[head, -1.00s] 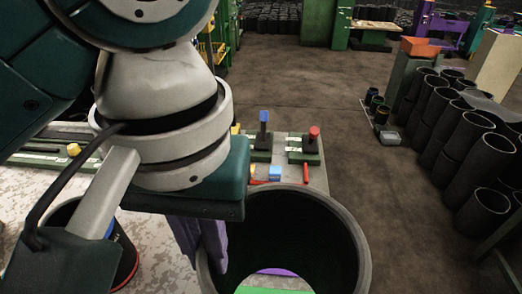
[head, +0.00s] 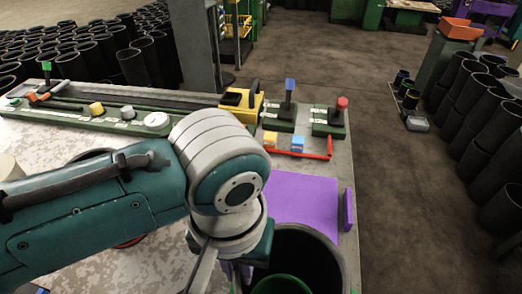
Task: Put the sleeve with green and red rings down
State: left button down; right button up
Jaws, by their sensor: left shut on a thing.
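My left gripper (head: 240,270) is low in the middle of the head view, pointing down, its fingers partly hidden by my wrist. It is shut on the wall of a wide black sleeve (head: 334,262), whose open top faces me at the bottom edge. The sleeve's outer side and any rings are out of sight, so I cannot tell its ring colours or whether its base touches anything. Something green and round-edged (head: 282,284) shows inside its opening. A flat purple area (head: 303,203) lies on the table just beyond the sleeve. My right gripper is not in view.
Beyond the purple area are yellow and blue blocks (head: 297,146), a red bar (head: 330,148) and posts with blue (head: 289,85) and red (head: 342,103) tops. A purple upright strip (head: 348,209) stands at the table's right edge. Many black sleeves (head: 487,105) stand right.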

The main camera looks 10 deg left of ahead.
pick_arm(q)
jog(key=shift+w+f, duration=0.1)
jog(key=shift+f, duration=0.15)
jog(key=c, duration=1.4)
grip_release()
jog(key=shift+f, duration=0.1)
jog(key=o, duration=0.4)
jog(key=shift+o, duration=0.2)
